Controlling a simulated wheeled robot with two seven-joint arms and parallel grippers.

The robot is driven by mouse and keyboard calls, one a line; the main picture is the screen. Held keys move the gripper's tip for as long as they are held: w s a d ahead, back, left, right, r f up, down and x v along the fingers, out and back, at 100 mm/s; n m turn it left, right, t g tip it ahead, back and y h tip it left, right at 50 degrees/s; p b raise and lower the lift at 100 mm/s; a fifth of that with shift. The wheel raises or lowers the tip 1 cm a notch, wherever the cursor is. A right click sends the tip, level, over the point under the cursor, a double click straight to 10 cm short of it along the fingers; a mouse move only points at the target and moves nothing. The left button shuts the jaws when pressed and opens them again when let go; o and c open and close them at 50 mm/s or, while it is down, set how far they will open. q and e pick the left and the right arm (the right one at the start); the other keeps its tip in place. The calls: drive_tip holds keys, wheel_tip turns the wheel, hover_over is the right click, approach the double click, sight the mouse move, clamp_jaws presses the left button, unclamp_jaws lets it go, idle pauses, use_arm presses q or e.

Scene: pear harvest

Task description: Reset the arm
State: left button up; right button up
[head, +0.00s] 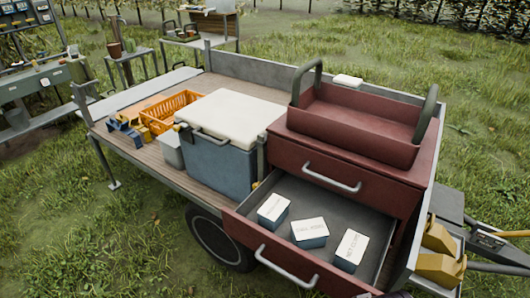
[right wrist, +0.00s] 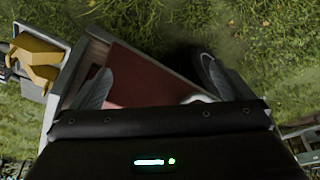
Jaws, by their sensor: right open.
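My right gripper (right wrist: 155,80) is in the right wrist view, with its two grey fingers spread wide and nothing between them. It hangs above the red drawer front (right wrist: 140,75), apart from it as far as I can tell. In the head view only a small dark piece shows at the bottom edge near the drawer, and I cannot tell what it is. My left gripper is in neither view. The red drawer (head: 285,252) of the cabinet is pulled open. Three labelled boxes lie inside: a left one (head: 273,210), a middle one (head: 310,232) and a right one (head: 351,250).
A red open-topped tray (head: 355,122) with grey handles stands on the cabinet. A blue cooler (head: 220,160) with a white lid and an orange crate (head: 170,110) sit on the trailer bed. Yellow parts (head: 440,268) are at the right edge. Grass lies around.

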wheel_tip(320, 180, down, 27)
drive_tip(key=s+g, duration=0.1)
drive_tip(key=s, duration=0.2)
drive_tip(key=s+d+f, duration=0.1)
drive_tip(key=s+f, duration=0.8)
drive_tip(key=s+d+f+g, duration=0.1)
drive_tip(key=s+d+f, duration=0.1)
drive_tip(key=s+f, duration=0.6)
drive_tip(key=shift+s+d+f, duration=0.3)
drive_tip(key=shift+s+f, duration=0.1)
drive_tip(key=shift+s, duration=0.7)
